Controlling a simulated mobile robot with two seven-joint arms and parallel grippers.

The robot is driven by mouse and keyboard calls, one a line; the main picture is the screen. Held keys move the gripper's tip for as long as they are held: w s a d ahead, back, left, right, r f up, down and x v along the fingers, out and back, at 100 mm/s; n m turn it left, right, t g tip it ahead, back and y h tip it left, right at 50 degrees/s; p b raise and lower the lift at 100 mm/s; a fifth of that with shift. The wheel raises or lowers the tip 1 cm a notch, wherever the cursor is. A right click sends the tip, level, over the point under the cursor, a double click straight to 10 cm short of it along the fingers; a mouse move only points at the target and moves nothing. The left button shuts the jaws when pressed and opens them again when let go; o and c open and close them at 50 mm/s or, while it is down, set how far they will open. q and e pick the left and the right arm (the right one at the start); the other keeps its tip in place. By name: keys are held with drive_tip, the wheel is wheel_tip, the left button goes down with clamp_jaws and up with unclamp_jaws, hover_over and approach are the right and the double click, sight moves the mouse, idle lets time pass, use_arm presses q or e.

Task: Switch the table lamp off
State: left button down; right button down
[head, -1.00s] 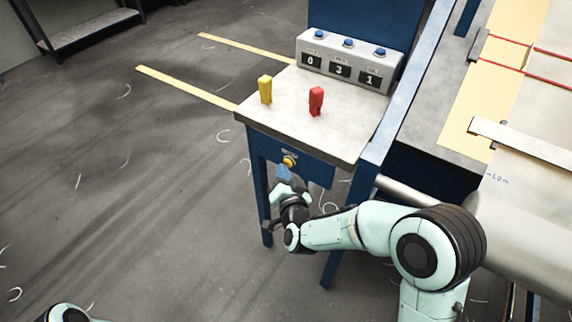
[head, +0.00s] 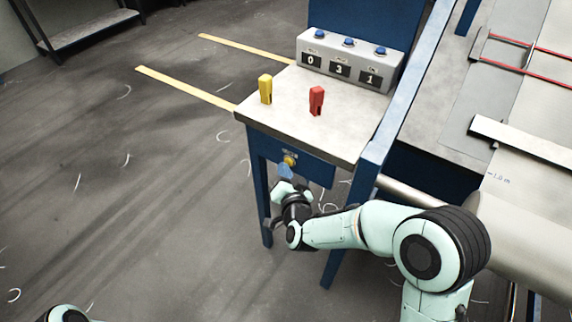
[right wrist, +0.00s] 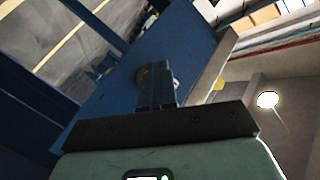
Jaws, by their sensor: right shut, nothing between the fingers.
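A small table with a pale top (head: 270,119) and blue legs stands in the middle of the head view. A round yellow knob or button (head: 289,161) sits on its blue front panel. My right gripper (head: 285,172) is shut and empty, its tips just below and very close to the knob; I cannot tell whether they touch. In the right wrist view the shut fingers (right wrist: 155,88) point at the blue panel and partly hide a round fitting (right wrist: 141,77). No table lamp can be made out. My left gripper is not in view.
A yellow peg (head: 265,89) and a red peg (head: 317,100) stand on the tabletop. A grey counter box (head: 349,59) with blue buttons reads 0, 3, 1. A blue rail and a metal roller (head: 405,189) lie close on the right. The floor to the left is open.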

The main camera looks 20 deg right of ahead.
drive_tip(key=shift+d+r, duration=0.1)
drive_tip(key=shift+d, duration=0.05)
drive_tip(key=shift+s, duration=0.1)
drive_tip(key=s+a, duration=0.3)
drive_tip(key=a, duration=0.2)
drive_tip(key=shift+s, duration=0.4)
idle(0.5)
